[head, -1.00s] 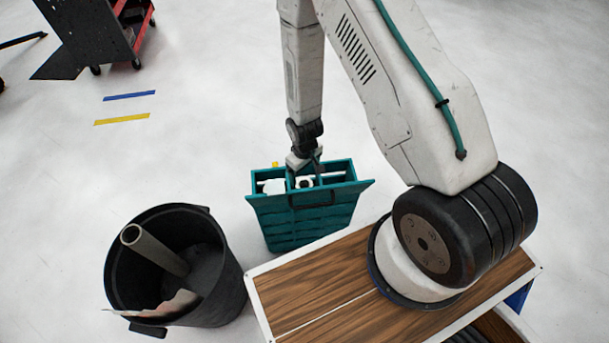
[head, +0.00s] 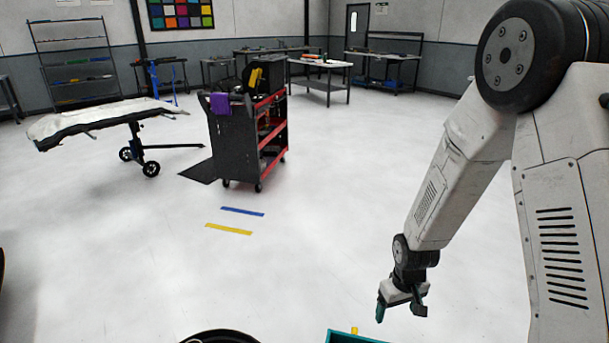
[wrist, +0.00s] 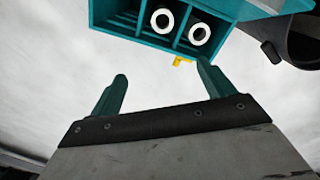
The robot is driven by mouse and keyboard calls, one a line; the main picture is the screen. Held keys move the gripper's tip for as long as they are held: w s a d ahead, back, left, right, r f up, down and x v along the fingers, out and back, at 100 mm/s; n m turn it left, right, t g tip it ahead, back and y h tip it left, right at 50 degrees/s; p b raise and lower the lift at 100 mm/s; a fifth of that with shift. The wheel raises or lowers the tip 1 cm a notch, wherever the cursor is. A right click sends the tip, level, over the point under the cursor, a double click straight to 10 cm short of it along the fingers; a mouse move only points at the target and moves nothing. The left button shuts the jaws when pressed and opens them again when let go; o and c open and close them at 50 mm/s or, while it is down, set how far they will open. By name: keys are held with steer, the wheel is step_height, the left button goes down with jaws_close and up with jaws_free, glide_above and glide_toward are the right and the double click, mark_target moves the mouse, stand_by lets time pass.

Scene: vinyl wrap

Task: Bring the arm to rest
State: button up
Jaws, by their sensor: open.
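My gripper (head: 401,307) hangs from my white arm at the right of the head view, above the floor and just above the visible edge of a teal caddy (head: 352,339). In the wrist view my gripper (wrist: 160,88) shows two teal fingers spread wide with nothing between them. The caddy (wrist: 135,37) lies beyond the fingertips, apart from them. Two white rings (wrist: 181,27), likely roll ends, show in its compartments, and a small yellow piece (wrist: 182,61) is at its edge.
A black bin's rim (head: 218,336) shows at the bottom of the head view. A black and red tool cart (head: 236,142) stands on the floor, with a padded stand (head: 100,122) to its left. Blue and yellow strips (head: 229,229) lie on the floor. Wide floor is clear.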

step_height(320, 180, up, 12)
steer(key=s+r, duration=0.1)
steer(key=s, duration=0.1)
steer(key=s+d+r+m+t, duration=0.1)
steer(key=s+d+r+m, duration=0.1)
steer(key=s+r, duration=1.9)
steer(key=shift+s+d+m, duration=0.3)
steer(key=shift+s+m, duration=0.2)
steer(key=shift+s, duration=0.1)
steer(key=shift+r, duration=0.1)
